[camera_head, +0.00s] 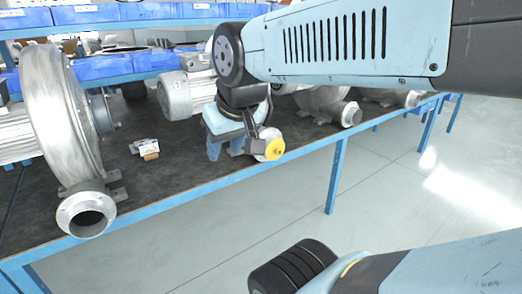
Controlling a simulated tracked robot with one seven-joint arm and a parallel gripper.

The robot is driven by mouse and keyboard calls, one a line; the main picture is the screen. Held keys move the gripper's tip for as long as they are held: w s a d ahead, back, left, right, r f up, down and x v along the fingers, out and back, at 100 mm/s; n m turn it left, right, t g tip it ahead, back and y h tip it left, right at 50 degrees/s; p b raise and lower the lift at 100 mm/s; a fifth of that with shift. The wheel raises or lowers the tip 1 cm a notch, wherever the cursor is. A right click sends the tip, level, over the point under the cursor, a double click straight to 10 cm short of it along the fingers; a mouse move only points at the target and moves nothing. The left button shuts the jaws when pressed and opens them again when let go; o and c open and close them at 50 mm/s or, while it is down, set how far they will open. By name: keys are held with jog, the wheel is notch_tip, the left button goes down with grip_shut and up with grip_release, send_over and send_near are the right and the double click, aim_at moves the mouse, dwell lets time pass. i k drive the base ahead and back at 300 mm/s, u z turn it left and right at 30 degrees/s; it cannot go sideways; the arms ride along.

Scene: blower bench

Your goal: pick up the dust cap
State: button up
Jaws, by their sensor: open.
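The dust cap seems to be the yellow round piece with a small knob (275,149), at the end of a pale round outlet near the front edge of the bench (180,192). My gripper (226,150) is over the bench, pointing down, just left of the yellow cap in the picture. Its jaws are apart with nothing seen between them. A dark part at my wrist overlaps the outlet, so I cannot tell how far the gripper is from the cap in depth.
A large grey blower (52,90) stands at the left, its outlet facing the front edge. A small white and orange box (146,148) lies on clear dark bench top. More blowers (331,103) stand behind. Blue bins (105,66) line the back. Open floor lies in front.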

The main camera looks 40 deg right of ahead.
aim_at(275, 149)
jog(key=z, duration=1.2)
jog(key=k, duration=0.7)
jog(key=u, duration=0.45)
jog(key=i, duration=1)
jog(key=u, duration=0.1)
